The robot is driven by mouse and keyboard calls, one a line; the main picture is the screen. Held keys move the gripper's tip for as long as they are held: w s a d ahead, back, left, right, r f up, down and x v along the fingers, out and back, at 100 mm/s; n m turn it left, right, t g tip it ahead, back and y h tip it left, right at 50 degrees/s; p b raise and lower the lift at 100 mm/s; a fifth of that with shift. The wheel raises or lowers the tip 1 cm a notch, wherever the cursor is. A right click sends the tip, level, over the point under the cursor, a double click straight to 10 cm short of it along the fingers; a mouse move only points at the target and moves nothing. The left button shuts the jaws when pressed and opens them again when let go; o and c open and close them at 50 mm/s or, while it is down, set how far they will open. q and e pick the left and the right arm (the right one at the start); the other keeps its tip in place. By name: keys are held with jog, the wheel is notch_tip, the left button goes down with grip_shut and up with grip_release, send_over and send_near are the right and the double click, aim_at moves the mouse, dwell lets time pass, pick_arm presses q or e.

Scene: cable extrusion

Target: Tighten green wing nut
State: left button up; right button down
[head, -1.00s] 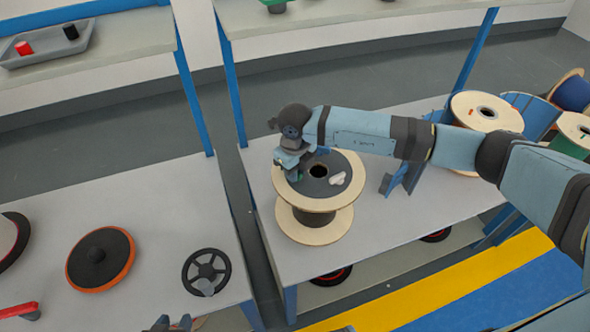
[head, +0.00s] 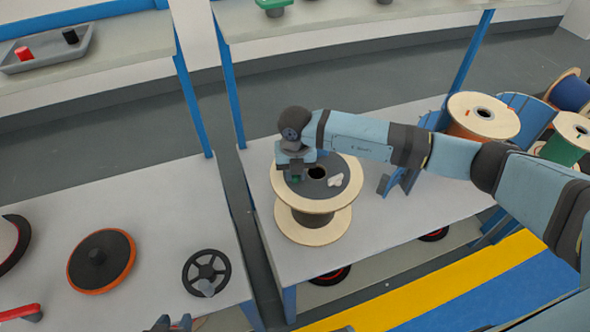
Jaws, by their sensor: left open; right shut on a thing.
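A wooden cable spool (head: 316,230) stands upright on the right table, with a dark disc (head: 327,187) on its top around a black centre hole. My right gripper (head: 297,177) points down onto the left part of the disc. It is shut on the green wing nut (head: 297,179), of which only a small green bit shows under the fingers. A white wing nut (head: 335,181) sits on the disc right of the hole. My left gripper (head: 172,324) shows only in part at the bottom edge, open and away from the spool.
A blue stand (head: 402,182) is right of the spool, with more spools (head: 483,115) behind it. The left table holds an orange-rimmed black disc (head: 101,260) and a black handwheel (head: 206,272). A gap separates the tables. A grey tray (head: 48,45) is on the back shelf.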

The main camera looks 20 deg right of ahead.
dwell(0.5)
jog(key=c, duration=1.1)
grip_release()
jog(key=shift+o, duration=0.2)
jog(key=shift+r, duration=0.3)
notch_tip(320, 180, up, 13)
jog(key=shift+r, duration=0.1)
